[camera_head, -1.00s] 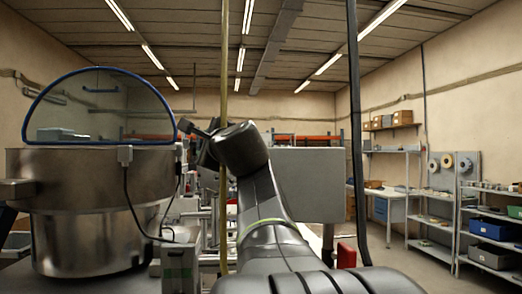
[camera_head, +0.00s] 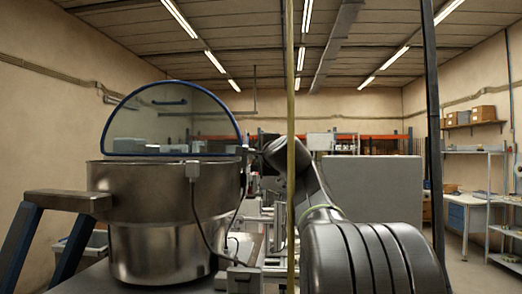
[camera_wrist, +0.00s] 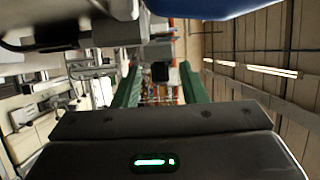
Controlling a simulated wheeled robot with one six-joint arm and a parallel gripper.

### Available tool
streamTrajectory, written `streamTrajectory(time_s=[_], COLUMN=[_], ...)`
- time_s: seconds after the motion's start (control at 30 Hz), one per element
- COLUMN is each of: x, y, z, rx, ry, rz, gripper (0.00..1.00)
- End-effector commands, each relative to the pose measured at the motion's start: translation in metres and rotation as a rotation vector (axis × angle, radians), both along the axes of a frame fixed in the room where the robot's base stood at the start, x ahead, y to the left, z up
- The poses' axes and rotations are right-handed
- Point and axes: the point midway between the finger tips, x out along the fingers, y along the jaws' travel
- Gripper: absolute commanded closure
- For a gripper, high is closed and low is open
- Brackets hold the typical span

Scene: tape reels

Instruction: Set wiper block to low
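A steel bowl feeder (camera_head: 160,215) with a clear, blue-edged hood (camera_head: 170,118) stands left of centre in the head view. A small grey block with a cable (camera_head: 193,171) sits on its front rim. I cannot tell which part is the wiper block or read its setting. My gripper (camera_wrist: 160,88) shows in the wrist view with two green fingers apart and nothing clearly between them. A grey block with a dark end (camera_wrist: 155,50) shows beyond, between the fingers in the picture; its distance is unclear. In the head view my gripper is mostly hidden beyond my arm.
A thin yellowish pole (camera_head: 290,200) and a dark post (camera_head: 433,130) stand upright near my arm. A grey panel (camera_head: 375,190) is behind the arm. Shelving (camera_head: 490,150) with boxes is at the right wall. A blue curved part (camera_wrist: 215,7) is close at the wrist view's top.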

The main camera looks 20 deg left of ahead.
Motion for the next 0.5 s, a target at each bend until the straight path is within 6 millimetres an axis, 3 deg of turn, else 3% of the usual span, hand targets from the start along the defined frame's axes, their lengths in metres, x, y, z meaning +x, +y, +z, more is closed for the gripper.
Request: streamTrajectory(time_s=[0.2, 0.5], x=[0.0128, 0.0141], y=[0.0100, 0.0109], z=[0.0007, -0.0003], rx=[0.001, 0.001], ry=[0.000, 0.000], rz=[0.000, 0.000], gripper=[0.62, 0.62])
